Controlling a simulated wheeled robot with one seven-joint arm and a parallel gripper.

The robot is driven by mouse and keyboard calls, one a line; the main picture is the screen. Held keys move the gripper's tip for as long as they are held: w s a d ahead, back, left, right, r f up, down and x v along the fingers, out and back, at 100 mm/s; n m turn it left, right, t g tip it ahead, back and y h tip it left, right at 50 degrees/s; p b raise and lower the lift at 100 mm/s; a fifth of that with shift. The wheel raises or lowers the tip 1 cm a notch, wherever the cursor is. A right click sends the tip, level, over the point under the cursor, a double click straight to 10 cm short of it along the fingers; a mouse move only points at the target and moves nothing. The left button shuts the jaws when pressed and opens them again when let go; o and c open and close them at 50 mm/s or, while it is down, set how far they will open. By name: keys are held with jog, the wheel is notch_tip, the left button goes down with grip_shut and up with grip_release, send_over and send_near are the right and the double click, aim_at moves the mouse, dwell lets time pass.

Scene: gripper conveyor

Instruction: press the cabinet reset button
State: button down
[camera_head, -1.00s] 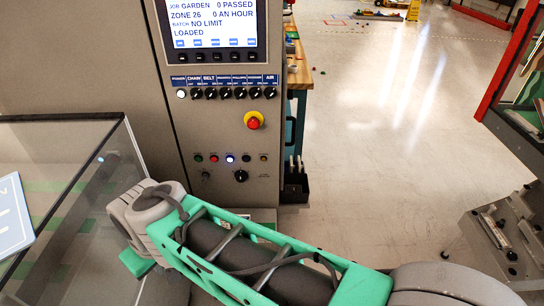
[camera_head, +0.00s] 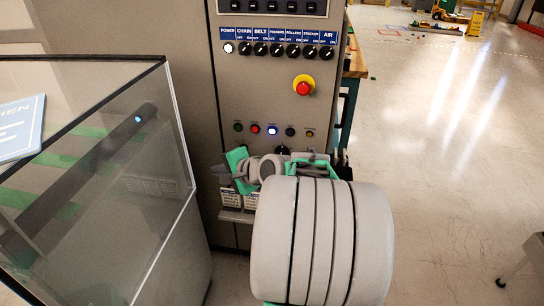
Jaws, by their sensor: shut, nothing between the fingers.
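The cabinet's grey control panel (camera_head: 265,95) faces me at the top centre. A row of small round buttons crosses its lower part: dark green (camera_head: 238,127), red (camera_head: 255,128), a lit blue one (camera_head: 272,130), dark (camera_head: 290,132) and amber (camera_head: 308,133). Their labels are too small to read, so I cannot tell which is reset. A large red mushroom button (camera_head: 303,87) on a yellow collar sits above. My grey and green arm reaches toward the panel just below the row. My gripper's fingers cannot be made out, hidden behind or among the arm links.
A glass-sided case (camera_head: 110,150) stands close on the left. A row of black switches (camera_head: 276,50) runs across the panel top, with a lit white power lamp at its left. A wooden-topped bench (camera_head: 354,62) is behind right. The floor (camera_head: 440,150) at right is mostly clear.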

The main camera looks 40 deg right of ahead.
aim_at(272, 131)
jog(key=s+d+m+t+h+b, duration=0.2)
jog(key=d+m, duration=0.3)
jog(key=d, duration=0.2)
jog(key=s+d+m+t+h+b, duration=0.1)
jog(key=s+d+m+t, duration=0.1)
jog(key=d+m, duration=0.3)
jog(key=d, duration=0.2)
jog(key=shift+d+t+h+b, duration=0.3)
jog(key=shift+t+h+b, duration=0.05)
jog(key=shift+t+h, duration=0.05)
jog(key=shift+w+d, duration=0.9)
jog(key=shift+d, duration=0.25)
jog(key=shift+w+d, duration=0.95)
jog(key=shift+d, duration=0.25)
jog(key=shift+w+d, duration=0.9)
jog(key=shift+d, duration=0.25)
jog(key=shift+w+d, duration=0.25)
jog(key=shift+d, duration=0.05)
